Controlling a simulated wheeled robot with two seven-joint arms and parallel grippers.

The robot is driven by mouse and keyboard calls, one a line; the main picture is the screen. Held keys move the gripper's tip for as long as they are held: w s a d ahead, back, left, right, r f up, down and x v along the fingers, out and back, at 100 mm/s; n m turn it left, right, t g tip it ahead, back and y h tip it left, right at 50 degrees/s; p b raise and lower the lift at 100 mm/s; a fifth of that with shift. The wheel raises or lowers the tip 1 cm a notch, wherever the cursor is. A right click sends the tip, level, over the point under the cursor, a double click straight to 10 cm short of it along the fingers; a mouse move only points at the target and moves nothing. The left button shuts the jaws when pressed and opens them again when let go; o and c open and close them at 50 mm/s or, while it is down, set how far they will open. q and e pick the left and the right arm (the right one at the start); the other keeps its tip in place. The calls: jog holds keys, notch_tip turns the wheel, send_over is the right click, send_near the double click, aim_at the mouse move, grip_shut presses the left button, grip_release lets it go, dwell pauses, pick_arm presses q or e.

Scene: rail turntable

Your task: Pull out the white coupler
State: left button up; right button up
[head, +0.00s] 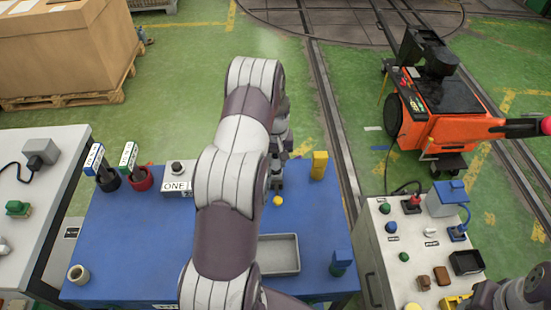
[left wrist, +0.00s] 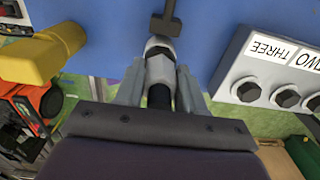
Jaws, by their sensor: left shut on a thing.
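In the left wrist view the white coupler (left wrist: 160,70) is a pale, faceted piece with a dark section behind it. My left gripper (left wrist: 160,85) is shut on it, with one light grey finger on each side. A dark T-shaped piece (left wrist: 165,22) lies just beyond the coupler's front end; I cannot tell whether they touch. In the head view the left gripper (head: 277,178) points down over the blue table, largely behind my own arm. The coupler is not clear there.
A yellow block (head: 319,165) stands on the blue table (head: 130,225), near a small yellow round thing (head: 278,201). A grey tray (head: 278,238) lies nearer. A control console (head: 380,265) stands right.

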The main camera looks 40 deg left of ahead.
pick_arm(q)
jog(key=shift+r, duration=0.2)
jog(key=shift+r+p, duration=0.45)
jog(key=shift+r, duration=0.05)
jog(key=shift+r+p, duration=2.25)
jog(key=shift+r, duration=0.8)
jog(key=shift+r, duration=0.15)
notch_tip(320, 180, up, 5)
jog(key=p, duration=0.3)
jog(key=shift+p, duration=0.4)
